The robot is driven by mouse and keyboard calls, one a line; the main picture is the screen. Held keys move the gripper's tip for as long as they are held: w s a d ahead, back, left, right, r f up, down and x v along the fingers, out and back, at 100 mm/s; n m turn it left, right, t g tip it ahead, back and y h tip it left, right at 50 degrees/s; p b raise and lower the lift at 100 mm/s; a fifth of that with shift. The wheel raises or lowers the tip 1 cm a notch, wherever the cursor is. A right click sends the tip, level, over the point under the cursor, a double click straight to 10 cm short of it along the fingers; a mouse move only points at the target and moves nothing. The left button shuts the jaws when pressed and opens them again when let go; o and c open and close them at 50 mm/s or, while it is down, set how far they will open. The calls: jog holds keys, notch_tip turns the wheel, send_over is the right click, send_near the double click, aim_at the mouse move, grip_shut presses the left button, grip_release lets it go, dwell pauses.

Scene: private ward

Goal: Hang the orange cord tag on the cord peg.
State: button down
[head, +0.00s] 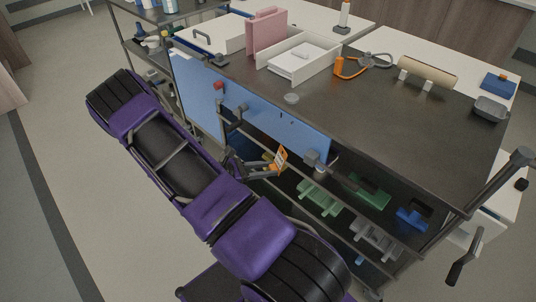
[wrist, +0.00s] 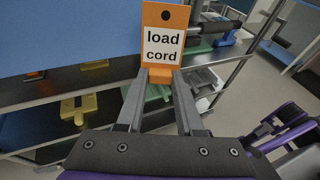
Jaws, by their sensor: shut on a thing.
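The orange cord tag (wrist: 182,72) has a white label reading "load cord" and a dark hole near its top. My gripper (wrist: 160,78) is shut on the tag's lower edge and holds it upright. In the head view the tag (head: 281,154) is in front of the lower edge of the blue panel (head: 255,118) on the cart's side. A red-ended fitting (head: 219,86) and small dark marks show on this panel. A grey fitting (head: 315,158) is at its lower right corner, right of the tag. I cannot tell which of these is the cord peg.
The dark cart top (head: 400,122) carries a white tray (head: 300,62), a pink folder (head: 266,32), an orange item with a grey cord (head: 345,68) and a rolled item (head: 427,70). Shelves below hold green parts (head: 320,198). Floor left of my arm is clear.

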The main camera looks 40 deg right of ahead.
aim_at(292, 137)
jog(key=shift+w+d+n+t+h, duration=1.05)
jog(key=shift+n+t, duration=0.15)
jog(key=shift+t, duration=0.4)
jog(key=shift+w+d+n+t+h, duration=1)
jog(key=shift+n+t, duration=0.2)
jog(key=shift+t, duration=0.4)
jog(key=shift+w+d+b, duration=0.15)
jog(key=shift+d+b, duration=0.15)
jog(key=shift+d, duration=2.45)
jog(key=shift+w+d, duration=0.15)
jog(key=shift+d, duration=1)
jog(key=shift+d, duration=0.25)
jog(key=shift+c, duration=2.4)
grip_release()
